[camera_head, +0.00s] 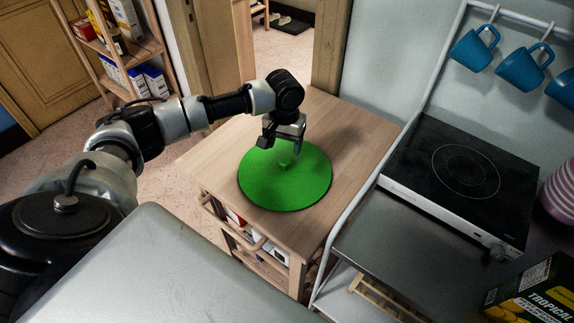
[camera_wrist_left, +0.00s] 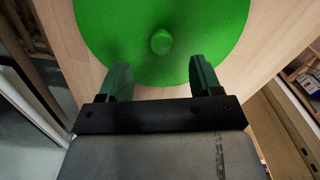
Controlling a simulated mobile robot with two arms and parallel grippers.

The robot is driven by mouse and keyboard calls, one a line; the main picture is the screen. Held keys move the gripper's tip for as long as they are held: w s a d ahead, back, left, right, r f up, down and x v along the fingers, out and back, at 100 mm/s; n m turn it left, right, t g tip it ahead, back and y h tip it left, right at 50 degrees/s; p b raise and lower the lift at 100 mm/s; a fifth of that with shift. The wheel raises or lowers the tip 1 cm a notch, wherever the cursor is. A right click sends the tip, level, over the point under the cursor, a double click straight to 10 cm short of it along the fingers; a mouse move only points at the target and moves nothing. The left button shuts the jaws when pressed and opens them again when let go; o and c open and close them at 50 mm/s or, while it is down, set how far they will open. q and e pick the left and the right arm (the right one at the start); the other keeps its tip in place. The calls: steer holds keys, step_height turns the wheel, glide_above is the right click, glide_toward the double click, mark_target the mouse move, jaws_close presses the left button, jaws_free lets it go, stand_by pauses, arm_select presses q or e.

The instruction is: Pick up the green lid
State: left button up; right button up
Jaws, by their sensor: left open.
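The green lid (camera_head: 285,185) is a flat round disc with a small knob at its middle. It lies on the wooden top of a small cabinet (camera_head: 345,135). My left gripper (camera_head: 284,146) is above the far part of the lid, near the knob (camera_head: 284,161). In the left wrist view, the left gripper (camera_wrist_left: 160,80) is open and empty, with its two fingers apart over the lid's edge. The knob (camera_wrist_left: 161,41) lies beyond the fingertips, roughly in line with the gap between them. My right gripper is not in view.
A tropical-labelled box (camera_head: 530,292) is at the lower right. A shelf with boxes (camera_head: 150,80) stands at the back left.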

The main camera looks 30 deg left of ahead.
mark_target(285, 160)
arm_select(q)
step_height(285, 160, down, 2)
steer(key=shift+f, duration=0.1)
steer(key=shift+w+f, duration=0.15)
steer(key=shift+f, duration=0.15)
step_height(285, 160, down, 4)
steer(key=shift+w+a+f+p, duration=0.1)
steer(key=shift+a+f+p, duration=0.05)
steer(key=shift+p, duration=0.55)
steer(key=shift+f, duration=0.3)
steer(key=shift+c, duration=0.4)
steer(key=c, duration=1)
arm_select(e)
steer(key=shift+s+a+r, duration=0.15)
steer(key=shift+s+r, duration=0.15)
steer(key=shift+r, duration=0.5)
